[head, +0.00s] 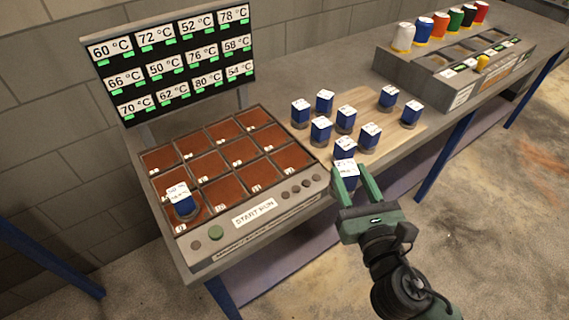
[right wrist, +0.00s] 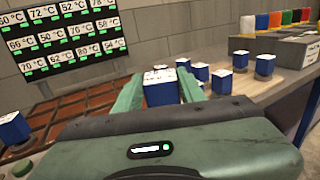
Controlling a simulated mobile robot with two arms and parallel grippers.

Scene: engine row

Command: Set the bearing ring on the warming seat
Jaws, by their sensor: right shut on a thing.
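My right gripper (head: 358,185) has its green fingers closed on a blue piece with a white labelled top (head: 345,170). The held piece also shows between the fingers in the right wrist view (right wrist: 160,86). I cannot make out a ring shape or read its label. The warming panel (head: 262,210) is left of the gripper, with a grid of brown numbered seats. A similar blue piece (head: 182,203) stands on the front-left seat; the other seats look bare. My left gripper is not in view.
Several similar blue pieces, one of them (head: 320,131), stand on a light board (head: 365,97) behind the gripper. A display (head: 172,62) of temperatures stands behind the panel. A grey rack (head: 455,68) with coloured containers is at the back right. A button (head: 216,232) sits on the panel's front edge.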

